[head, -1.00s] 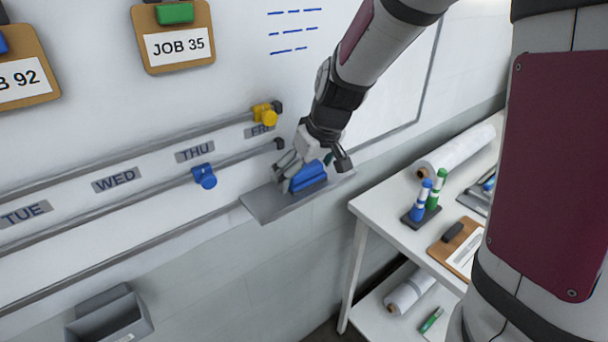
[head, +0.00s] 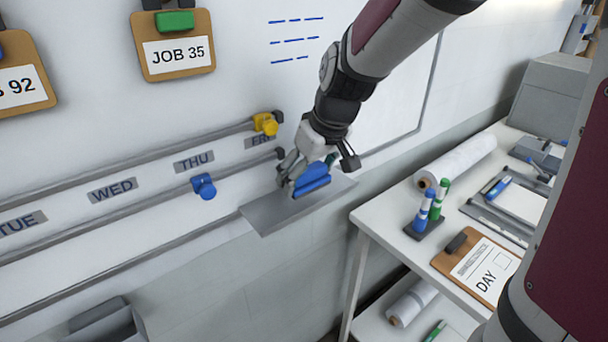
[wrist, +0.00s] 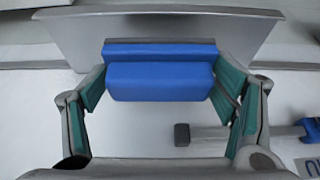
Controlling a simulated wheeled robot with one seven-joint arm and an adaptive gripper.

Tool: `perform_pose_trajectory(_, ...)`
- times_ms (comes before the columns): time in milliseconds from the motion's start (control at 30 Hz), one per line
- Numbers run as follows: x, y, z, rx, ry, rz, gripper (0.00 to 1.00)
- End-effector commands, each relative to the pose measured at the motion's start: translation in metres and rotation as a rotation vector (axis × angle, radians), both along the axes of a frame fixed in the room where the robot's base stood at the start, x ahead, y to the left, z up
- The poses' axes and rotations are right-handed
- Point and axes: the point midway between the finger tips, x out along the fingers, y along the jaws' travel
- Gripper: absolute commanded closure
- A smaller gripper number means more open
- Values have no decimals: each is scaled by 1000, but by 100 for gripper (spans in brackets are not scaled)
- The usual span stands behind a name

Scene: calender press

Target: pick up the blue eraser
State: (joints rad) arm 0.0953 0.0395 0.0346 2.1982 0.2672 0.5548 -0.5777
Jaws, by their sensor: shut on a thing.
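The blue eraser (head: 312,179) is a two-step blue block at the wall tray in the head view. It also shows in the wrist view (wrist: 160,80), between the green pads of my gripper. My gripper (head: 314,174) is shut on the eraser, with a finger at each of its ends. The grey tray (head: 275,213) lies below and behind the eraser, and bare tray surface shows in front of it. In the head view the eraser looks slightly raised off the tray, but I cannot tell the exact gap.
Two rails with a yellow clamp (head: 265,123) and a blue clamp (head: 203,186) run along the wall to the left. A white table (head: 385,225) stands right, holding markers (head: 428,210), a clipboard (head: 478,268) and a paper roll (head: 455,162).

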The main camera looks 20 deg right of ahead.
Motion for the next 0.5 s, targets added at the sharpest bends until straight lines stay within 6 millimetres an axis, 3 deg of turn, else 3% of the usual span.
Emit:
perform_pose_trajectory(300,-74,17,9,-1,-6,2,50)
perform_pose_trajectory(500,-110,25,12,-1,-7,2,50)
